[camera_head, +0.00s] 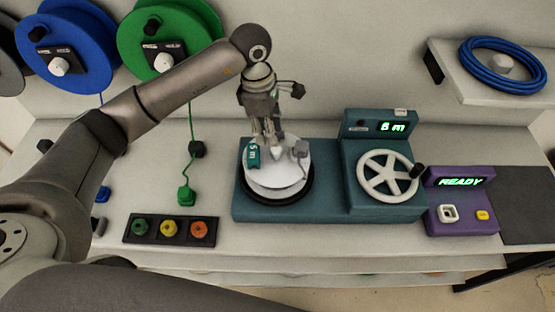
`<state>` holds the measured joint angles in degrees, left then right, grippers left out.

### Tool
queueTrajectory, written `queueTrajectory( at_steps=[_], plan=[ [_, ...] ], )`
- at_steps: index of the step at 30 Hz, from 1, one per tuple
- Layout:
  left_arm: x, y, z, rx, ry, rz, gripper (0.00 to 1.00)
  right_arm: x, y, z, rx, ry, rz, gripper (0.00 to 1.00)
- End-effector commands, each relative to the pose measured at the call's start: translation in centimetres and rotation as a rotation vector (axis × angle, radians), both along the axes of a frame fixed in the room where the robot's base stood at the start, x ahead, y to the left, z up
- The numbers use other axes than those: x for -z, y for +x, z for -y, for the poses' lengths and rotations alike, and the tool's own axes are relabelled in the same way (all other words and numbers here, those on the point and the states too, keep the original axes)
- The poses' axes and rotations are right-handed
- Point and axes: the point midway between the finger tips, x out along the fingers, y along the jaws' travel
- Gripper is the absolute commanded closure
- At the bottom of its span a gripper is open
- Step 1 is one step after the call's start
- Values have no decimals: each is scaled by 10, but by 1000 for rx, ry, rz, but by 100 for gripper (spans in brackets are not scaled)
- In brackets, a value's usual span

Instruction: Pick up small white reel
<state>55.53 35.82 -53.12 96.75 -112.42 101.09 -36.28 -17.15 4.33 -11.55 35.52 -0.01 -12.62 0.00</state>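A small white reel (265,180) lies flat on the round black base of a teal winding machine (335,212). It has a teal tag (253,156) reading "5 m", a pale centre knob (277,154) and a grey piece at its right. My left gripper (268,142) points down over the reel's back part, with its fingertips close to the knob. The gap between the fingers is too small to read, and I cannot tell whether they touch the reel. My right gripper is not in view.
A purple "READY" box (460,205) is farther right. Blue (65,45) and green (165,35) reels hang behind; a blue coil (502,66) lies on a shelf. A button strip (170,230) sits front left.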

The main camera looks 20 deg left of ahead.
Motion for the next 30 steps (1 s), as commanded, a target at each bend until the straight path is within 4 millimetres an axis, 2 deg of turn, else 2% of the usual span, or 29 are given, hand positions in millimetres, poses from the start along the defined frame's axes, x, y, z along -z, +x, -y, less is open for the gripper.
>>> queueTrajectory(
  at_steps=[3,7,11,15,19,27,28,30],
  plan=[
    [14,0,3,-2,-3,-3,69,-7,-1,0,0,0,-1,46],
    [22,0,5,-1,-3,0,69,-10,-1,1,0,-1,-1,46],
    [32,-1,10,-1,-4,-4,69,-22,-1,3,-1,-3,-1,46],
    [49,-2,19,-1,-4,-4,69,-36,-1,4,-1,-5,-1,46],
    [66,-1,19,-2,-5,-2,69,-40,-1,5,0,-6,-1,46],
    [73,0,19,-1,-5,1,69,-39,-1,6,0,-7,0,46],
    [73,0,19,-1,-5,1,70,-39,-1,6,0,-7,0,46],
    [72,0,19,-1,-5,1,79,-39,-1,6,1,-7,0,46]
  ],
)
